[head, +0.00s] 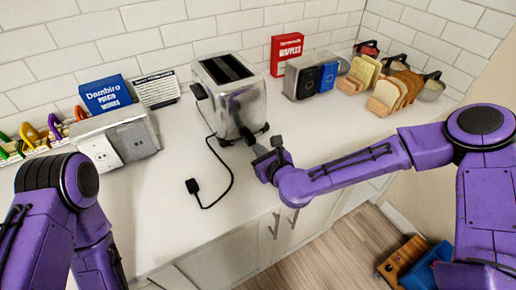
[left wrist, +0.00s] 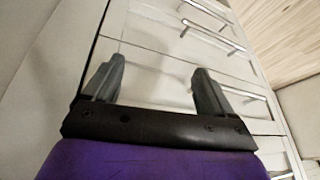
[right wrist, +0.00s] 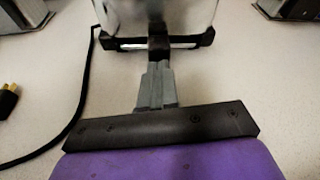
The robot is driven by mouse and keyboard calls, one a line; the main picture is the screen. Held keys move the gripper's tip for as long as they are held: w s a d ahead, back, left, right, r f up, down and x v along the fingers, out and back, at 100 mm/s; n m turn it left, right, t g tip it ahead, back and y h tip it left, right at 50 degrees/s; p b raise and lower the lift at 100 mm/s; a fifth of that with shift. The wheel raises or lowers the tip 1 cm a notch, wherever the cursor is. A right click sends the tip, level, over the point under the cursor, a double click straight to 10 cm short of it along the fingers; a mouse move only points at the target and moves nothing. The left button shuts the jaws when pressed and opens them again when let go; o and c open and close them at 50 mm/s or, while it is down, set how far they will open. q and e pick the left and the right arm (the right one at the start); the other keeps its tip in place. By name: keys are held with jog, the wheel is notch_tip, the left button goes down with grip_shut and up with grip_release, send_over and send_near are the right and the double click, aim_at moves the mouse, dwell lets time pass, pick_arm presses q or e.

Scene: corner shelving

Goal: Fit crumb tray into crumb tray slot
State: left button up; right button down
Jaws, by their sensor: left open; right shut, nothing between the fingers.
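The silver toaster (head: 230,98) stands on the counter with its two top slots showing. In the right wrist view, its lower front (right wrist: 185,15) has a black base with a pale strip (right wrist: 185,43), possibly the crumb tray's edge in the slot. I cannot tell how far in the tray sits. My right gripper (right wrist: 157,70) is shut and empty, pointing at the middle of that base. A small black part lies just beyond its fingertips; contact is unclear. In the head view the right gripper (head: 267,157) is at the toaster's front. My left gripper (left wrist: 157,75) is open and empty, before the drawers.
A black cord with a plug (head: 193,186) lies on the counter left of the toaster. An outlet box (head: 118,143) stands left, another box (head: 308,75) right, bread slices (head: 395,92) farther right. Drawers with handles (left wrist: 220,35) are below.

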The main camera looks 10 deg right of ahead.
jog(key=shift+v, duration=0.95)
jog(key=shift+s+d+f, duration=0.15)
jog(key=shift+s, duration=0.15)
jog(key=b+v, duration=0.1)
jog(key=v, duration=0.5)
jog(key=shift+b, duration=0.3)
jog(key=shift+s+d+r+p, duration=0.25)
jog(key=shift+s+r+p, duration=0.6)
jog(key=shift+p, duration=0.2)
jog(key=s+p, duration=0.1)
jog(key=p, duration=0.2)
jog(key=shift+d+r+p, duration=0.1)
jog(key=shift+d+p, duration=0.05)
jog(key=shift+p, duration=0.2)
jog(key=shift+s+f+p, duration=0.25)
jog(key=shift+s+p, duration=0.15)
jog(key=shift+p, duration=0.25)
jog(key=shift+d, duration=0.1)
jog(key=shift+f, duration=0.1)
